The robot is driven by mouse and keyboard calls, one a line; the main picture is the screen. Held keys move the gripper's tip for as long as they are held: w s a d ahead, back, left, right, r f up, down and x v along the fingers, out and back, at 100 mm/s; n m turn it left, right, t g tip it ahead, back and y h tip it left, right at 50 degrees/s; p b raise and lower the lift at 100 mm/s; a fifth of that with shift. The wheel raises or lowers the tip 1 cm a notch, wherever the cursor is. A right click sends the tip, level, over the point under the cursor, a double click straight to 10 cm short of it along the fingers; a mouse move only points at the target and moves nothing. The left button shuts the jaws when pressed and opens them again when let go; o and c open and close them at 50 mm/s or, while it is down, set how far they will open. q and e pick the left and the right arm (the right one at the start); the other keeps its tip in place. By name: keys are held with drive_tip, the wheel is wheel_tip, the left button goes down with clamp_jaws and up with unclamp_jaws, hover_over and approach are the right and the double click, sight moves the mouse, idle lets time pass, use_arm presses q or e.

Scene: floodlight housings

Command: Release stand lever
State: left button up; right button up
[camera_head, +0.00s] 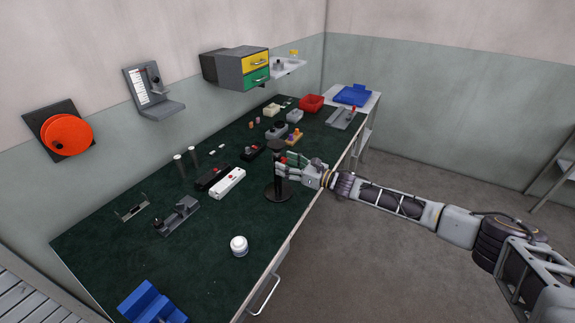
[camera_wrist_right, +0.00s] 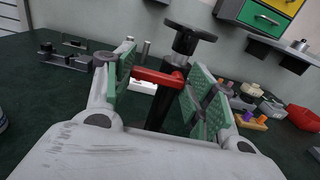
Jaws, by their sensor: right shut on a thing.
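The black stand (camera_head: 278,188) has a round base, an upright post and a round top. It stands near the front edge of the green bench. In the right wrist view its dark post and top (camera_wrist_right: 187,28) rise between my fingers. The red stand lever (camera_wrist_right: 158,77) sticks out sideways from the post, roughly level. My right gripper (camera_head: 284,166) reaches in from the right at the post; in its wrist view the green-padded fingers (camera_wrist_right: 160,88) lie on either side of the lever and are shut on it. My left gripper is out of view.
A white jar (camera_head: 239,246) stands left of the stand, near the front edge. Red (camera_head: 311,103) and blue (camera_head: 353,95) trays are at the far end.

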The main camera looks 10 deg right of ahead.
drive_tip(key=shift+r+m+b, duration=0.15)
drive_tip(key=shift+m+b, duration=0.2)
drive_tip(key=shift+m, duration=0.45)
drive_tip(key=shift+w+d+r+m, duration=0.1)
drive_tip(key=shift+r+m, duration=0.1)
drive_tip(key=shift+m, duration=0.65)
drive_tip(key=shift+w+d+r+m, duration=0.1)
drive_tip(key=shift+r+m, duration=0.05)
drive_tip(key=shift+m, duration=0.65)
drive_tip(key=shift+w+r+m, duration=0.1)
drive_tip(key=shift+r+m, duration=0.1)
drive_tip(key=shift+m, duration=0.95)
drive_tip(key=o, duration=1)
